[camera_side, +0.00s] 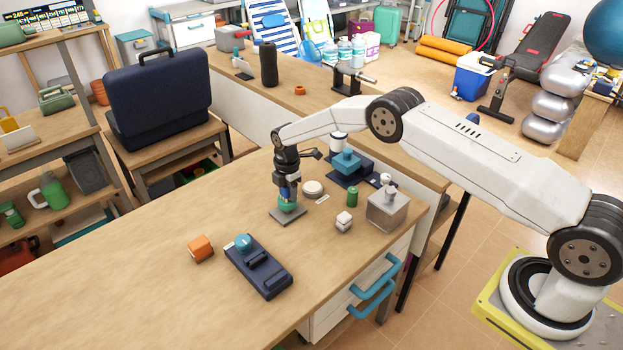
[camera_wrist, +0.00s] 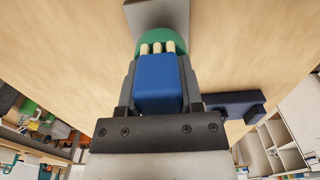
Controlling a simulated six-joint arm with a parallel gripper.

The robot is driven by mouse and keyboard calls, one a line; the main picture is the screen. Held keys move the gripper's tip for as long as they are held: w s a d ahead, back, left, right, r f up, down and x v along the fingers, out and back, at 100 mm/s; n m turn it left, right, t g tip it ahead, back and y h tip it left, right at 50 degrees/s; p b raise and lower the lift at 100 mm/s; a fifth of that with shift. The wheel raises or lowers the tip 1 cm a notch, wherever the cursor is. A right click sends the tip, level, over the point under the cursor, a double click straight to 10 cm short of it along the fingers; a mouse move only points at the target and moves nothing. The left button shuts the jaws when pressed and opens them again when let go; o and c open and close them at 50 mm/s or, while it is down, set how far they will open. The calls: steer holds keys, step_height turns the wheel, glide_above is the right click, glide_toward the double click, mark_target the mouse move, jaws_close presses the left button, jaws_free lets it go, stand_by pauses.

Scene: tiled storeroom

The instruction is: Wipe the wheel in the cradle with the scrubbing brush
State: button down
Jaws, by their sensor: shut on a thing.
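My gripper (camera_side: 288,192) points down over the table and is shut on the scrubbing brush. In the wrist view the brush (camera_wrist: 158,82) is a blue block with cream bristle tufts, held between the fingers of my gripper (camera_wrist: 158,70). The bristles lie at a green rounded thing, which looks like the wheel (camera_wrist: 160,38); it also shows below my gripper in the side view (camera_side: 287,206). Whether they touch it I cannot tell. It stands on a grey plate (camera_side: 287,217), apparently the cradle's base; the plate also shows in the wrist view (camera_wrist: 158,14). My gripper and brush hide part of the wheel.
A navy fixture with a teal knob (camera_side: 262,270) and an orange block (camera_side: 201,248) are nearer the front. The table's left part is clear.

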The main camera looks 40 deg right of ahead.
mark_target(280, 203)
steer(key=a, duration=0.3)
steer(key=shift+a, duration=0.2)
steer(key=shift+a+r, duration=0.1)
steer(key=shift+a, duration=0.05)
step_height(280, 203, up, 8)
stand_by(0.4)
steer(key=shift+s, duration=0.15)
stand_by(0.4)
